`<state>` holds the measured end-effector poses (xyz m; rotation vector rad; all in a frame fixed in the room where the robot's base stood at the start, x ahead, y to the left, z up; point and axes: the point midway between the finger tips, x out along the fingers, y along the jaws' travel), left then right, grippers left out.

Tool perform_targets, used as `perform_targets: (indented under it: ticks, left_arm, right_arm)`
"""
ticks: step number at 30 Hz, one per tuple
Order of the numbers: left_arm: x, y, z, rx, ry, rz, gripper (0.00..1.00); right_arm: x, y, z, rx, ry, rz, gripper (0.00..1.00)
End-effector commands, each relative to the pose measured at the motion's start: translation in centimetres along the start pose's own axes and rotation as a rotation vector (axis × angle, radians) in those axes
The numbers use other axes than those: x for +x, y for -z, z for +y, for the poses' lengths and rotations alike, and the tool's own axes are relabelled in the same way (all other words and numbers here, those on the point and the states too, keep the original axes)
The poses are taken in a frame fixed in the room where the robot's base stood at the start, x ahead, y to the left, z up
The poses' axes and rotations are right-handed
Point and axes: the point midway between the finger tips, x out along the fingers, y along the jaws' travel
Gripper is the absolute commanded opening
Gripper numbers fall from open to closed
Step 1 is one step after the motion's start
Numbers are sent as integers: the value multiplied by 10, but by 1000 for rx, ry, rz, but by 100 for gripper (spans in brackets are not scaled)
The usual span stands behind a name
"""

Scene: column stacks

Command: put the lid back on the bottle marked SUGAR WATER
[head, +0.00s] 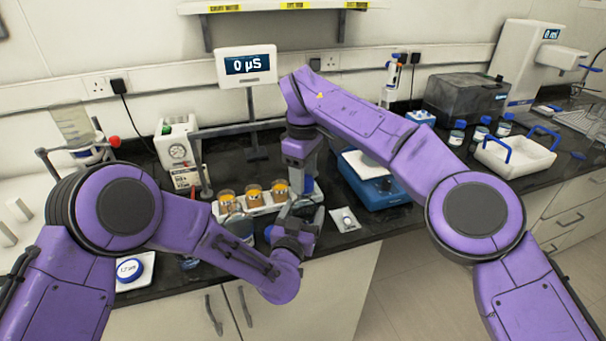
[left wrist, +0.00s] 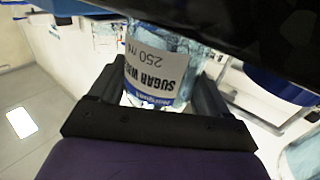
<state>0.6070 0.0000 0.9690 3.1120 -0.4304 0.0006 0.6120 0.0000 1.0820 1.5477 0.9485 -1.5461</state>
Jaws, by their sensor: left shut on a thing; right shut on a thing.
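The bottle marked SUGAR WATER (left wrist: 158,72) is clear, with a white and blue label that reads upside down in the left wrist view. My left gripper (left wrist: 152,90) is shut on it, one finger on each side. In the head view my left gripper (head: 296,236) is low at the counter's front edge, and the bottle (head: 308,211) shows only in part. My right gripper (head: 303,180) points down just above the bottle and is shut. The lid in it is mostly hidden by the gripper, so whether it touches the bottle neck cannot be told.
A rack of several orange-topped jars (head: 253,192) stands close behind and left of the grippers. Another clear bottle (head: 238,223) is left of my left gripper. A blue device (head: 372,190) and a small white packet (head: 345,219) are to the right. A white tray (head: 515,157) stands far right.

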Motion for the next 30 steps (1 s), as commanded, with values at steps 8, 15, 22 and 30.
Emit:
perform_targets:
  ticks: [8,15,22,30]
  left_arm:
    - [0,0,0,0,0,-1,23]
    - [0,-1,0,0,0,-1,23]
    - [0,-1,0,0,0,-2,23]
    - [0,-1,0,0,0,-2,23]
  right_arm:
    - [16,0,0,0,1,0,21]
    - [17,0,0,0,0,1,21]
    - [17,0,0,0,0,1,21]
    - [21,0,0,-1,1,0,21]
